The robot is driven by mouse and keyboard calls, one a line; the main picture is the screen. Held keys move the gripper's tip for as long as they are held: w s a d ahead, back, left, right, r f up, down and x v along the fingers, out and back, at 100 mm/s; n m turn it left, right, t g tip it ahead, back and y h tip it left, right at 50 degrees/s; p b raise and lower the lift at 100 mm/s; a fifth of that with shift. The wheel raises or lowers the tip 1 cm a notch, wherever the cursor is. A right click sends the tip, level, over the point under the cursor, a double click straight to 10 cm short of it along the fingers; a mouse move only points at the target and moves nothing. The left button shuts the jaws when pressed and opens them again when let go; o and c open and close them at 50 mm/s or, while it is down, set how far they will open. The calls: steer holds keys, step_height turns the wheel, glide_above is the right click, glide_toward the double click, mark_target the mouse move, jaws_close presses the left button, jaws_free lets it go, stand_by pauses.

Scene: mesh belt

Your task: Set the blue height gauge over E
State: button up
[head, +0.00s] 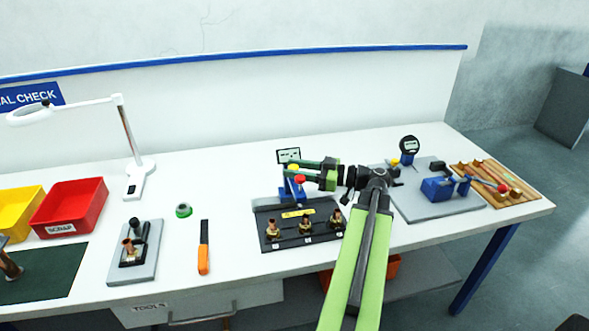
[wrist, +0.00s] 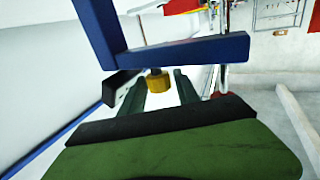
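The blue height gauge (head: 282,191) with a small display (head: 288,156) stands at the rear of a black fixture plate (head: 263,212). The plate carries three brass fittings (head: 272,229) with small white tags; I cannot read which is E. My gripper (head: 294,169) reaches the gauge from the right, its fingers either side of a yellow knob. In the wrist view the yellow knob (wrist: 157,82) is between the two dark green fingers, below the gauge's blue arm (wrist: 190,52). Whether both fingers press on it is unclear. A red part (head: 299,179) shows beside the gauge below my fingers.
A grey plate (head: 420,207) with a dial gauge (head: 409,147) and blue micrometer (head: 440,188) lies right, beside a wooden tray (head: 517,190). An orange-handled tool (head: 203,258), grey stand (head: 137,272), lamp (head: 136,180) and red scrap bin (head: 69,205) are left.

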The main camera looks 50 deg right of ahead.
steer(key=shift+w, duration=0.15)
jaws_close()
steer(key=shift+a, duration=0.1)
stand_by(1.3)
